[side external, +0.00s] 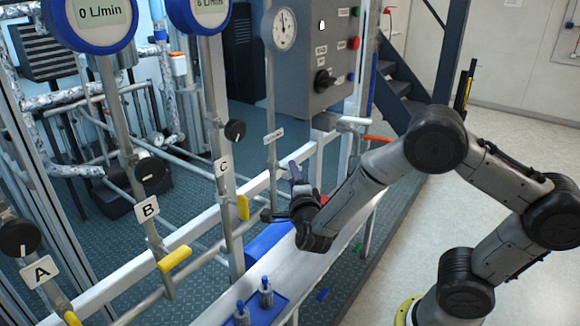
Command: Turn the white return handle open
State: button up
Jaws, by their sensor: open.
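A pale label (273,136), too small to read surely, is on the upright pipe (271,90) below the round gauge. A white lever handle (354,120) sticks out below the grey control box; I cannot tell whether it is the return handle. My gripper (280,193) is open beside the lower part of the labelled pipe, above the white rail. Its fingers point left towards the pipe. The gripper partly hides the pipe's lower fittings, and I cannot tell whether it touches any handle.
Pipes A, B and C stand to the left, with black knobs and yellow handles (174,258). An orange-red handle (378,138) is near the white lever. Small blue-capped bottles (266,292) stand on a blue tray at the front. Open floor lies at the right.

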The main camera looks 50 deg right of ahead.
jog(key=shift+x, duration=2.5)
grip_shut()
